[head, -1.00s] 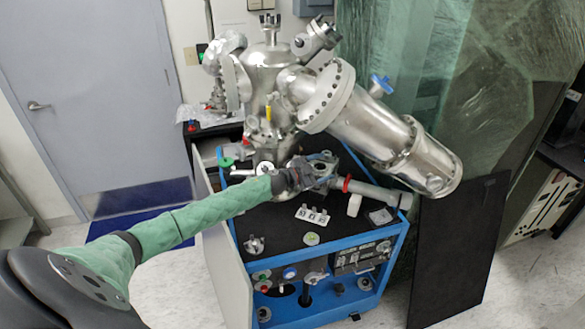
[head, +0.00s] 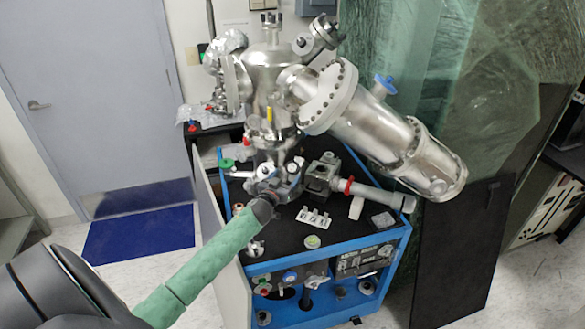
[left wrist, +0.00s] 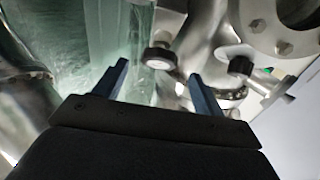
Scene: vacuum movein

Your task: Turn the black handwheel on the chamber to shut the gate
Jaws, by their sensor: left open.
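In the left wrist view, a small round black handwheel (left wrist: 160,58) with a pale centre sits just beyond and between the fingertips of my left gripper (left wrist: 158,71). The fingers are apart, with nothing held between them, and I cannot tell whether they touch the wheel. In the head view, my left gripper (head: 283,186) is at the lower front of the steel chamber (head: 272,78), and a small round white-faced fitting with a dark rim (head: 265,171) shows beside it. The gate is inside and hidden. My right gripper is out of view.
A second dark knob (left wrist: 240,66) sits close to the right finger in the left wrist view. A blue-framed cart (head: 330,255) carries the chamber. A grey pipe with a red ring (head: 378,191) and a white bracket (head: 313,217) are to the right. A large steel cylinder (head: 372,125) overhangs.

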